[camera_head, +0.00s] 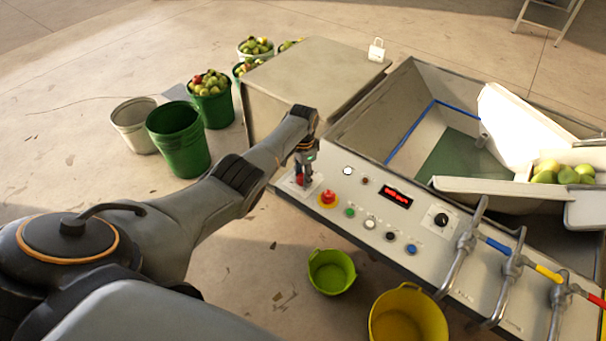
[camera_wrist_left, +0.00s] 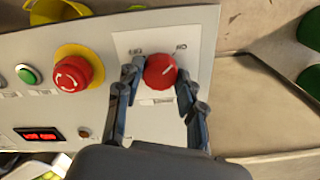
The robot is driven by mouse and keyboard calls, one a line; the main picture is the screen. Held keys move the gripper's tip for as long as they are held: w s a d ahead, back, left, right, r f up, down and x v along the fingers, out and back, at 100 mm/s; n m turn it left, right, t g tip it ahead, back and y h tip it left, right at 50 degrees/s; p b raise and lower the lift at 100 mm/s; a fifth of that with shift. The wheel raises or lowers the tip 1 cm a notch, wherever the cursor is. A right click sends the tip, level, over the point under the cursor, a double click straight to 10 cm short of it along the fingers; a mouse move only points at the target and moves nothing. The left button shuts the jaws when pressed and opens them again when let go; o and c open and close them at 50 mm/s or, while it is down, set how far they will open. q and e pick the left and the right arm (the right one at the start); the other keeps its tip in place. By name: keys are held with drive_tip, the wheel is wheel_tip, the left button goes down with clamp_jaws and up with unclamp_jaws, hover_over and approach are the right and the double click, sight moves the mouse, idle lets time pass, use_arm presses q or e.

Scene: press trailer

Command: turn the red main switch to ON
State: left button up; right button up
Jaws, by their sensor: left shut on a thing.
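The red main switch (camera_wrist_left: 160,71) is a round knob on a white plate (camera_wrist_left: 150,110) at the end of the control panel. In the left wrist view its white mark slants to the upper right, toward the label that reads ON upside down. Another label is at the knob's upper left. My left gripper (camera_wrist_left: 157,82) is shut on the knob, with one finger on each side. In the head view the left gripper (camera_head: 302,175) comes down over the switch and hides most of it. My right gripper is not in view.
A red emergency stop button (camera_head: 328,197) on a yellow ring sits right beside the switch plate. Several small buttons, a red display (camera_head: 397,196) and a black knob (camera_head: 441,219) follow along the panel. Green (camera_head: 331,271) and yellow (camera_head: 408,318) buckets stand on the floor below.

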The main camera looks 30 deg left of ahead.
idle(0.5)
use_arm(q)
drive_tip(key=o, duration=1.2)
drive_tip(key=shift+c, duration=0.2)
drive_tip(key=shift+r, duration=0.1)
wheel_tip(320, 180, up, 12)
